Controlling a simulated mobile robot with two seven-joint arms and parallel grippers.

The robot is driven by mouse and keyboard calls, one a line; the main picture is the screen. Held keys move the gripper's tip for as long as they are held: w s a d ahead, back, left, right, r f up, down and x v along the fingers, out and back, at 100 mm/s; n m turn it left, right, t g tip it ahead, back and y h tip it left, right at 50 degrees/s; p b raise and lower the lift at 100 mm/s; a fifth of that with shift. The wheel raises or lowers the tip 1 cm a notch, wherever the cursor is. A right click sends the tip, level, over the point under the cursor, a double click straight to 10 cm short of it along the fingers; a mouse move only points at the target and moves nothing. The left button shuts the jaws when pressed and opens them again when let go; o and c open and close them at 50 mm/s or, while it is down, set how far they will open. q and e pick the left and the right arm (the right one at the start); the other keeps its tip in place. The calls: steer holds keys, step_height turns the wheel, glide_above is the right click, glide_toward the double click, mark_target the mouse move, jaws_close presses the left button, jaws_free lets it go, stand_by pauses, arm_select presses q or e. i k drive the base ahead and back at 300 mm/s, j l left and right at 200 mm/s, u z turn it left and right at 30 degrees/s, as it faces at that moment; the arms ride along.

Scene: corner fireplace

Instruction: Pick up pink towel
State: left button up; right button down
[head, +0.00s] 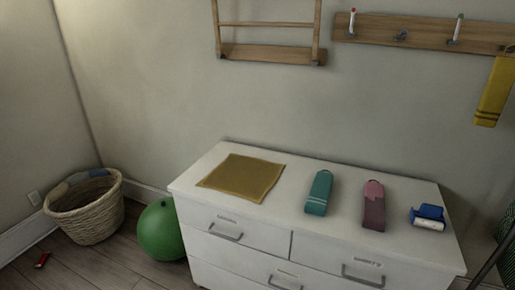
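A rolled pink towel (374,207) lies on top of the white dresser (333,230), right of its middle. Its lower part looks a darker mauve and its far end a lighter pink. A teal rolled towel (319,193) lies to its left, apart from it. A blue and white item (429,217) lies to its right, apart from it. Neither of my grippers shows in the head view.
A flat mustard cloth (241,177) covers the dresser's left part. A green ball (161,231) and a wicker basket (87,207) stand on the floor to the left. A wooden hook rail (420,30) holds a yellow towel (494,92). A small red item (42,260) lies on the floor.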

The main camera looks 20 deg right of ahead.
mark_target(373, 210)
steer(key=z, duration=1.45)
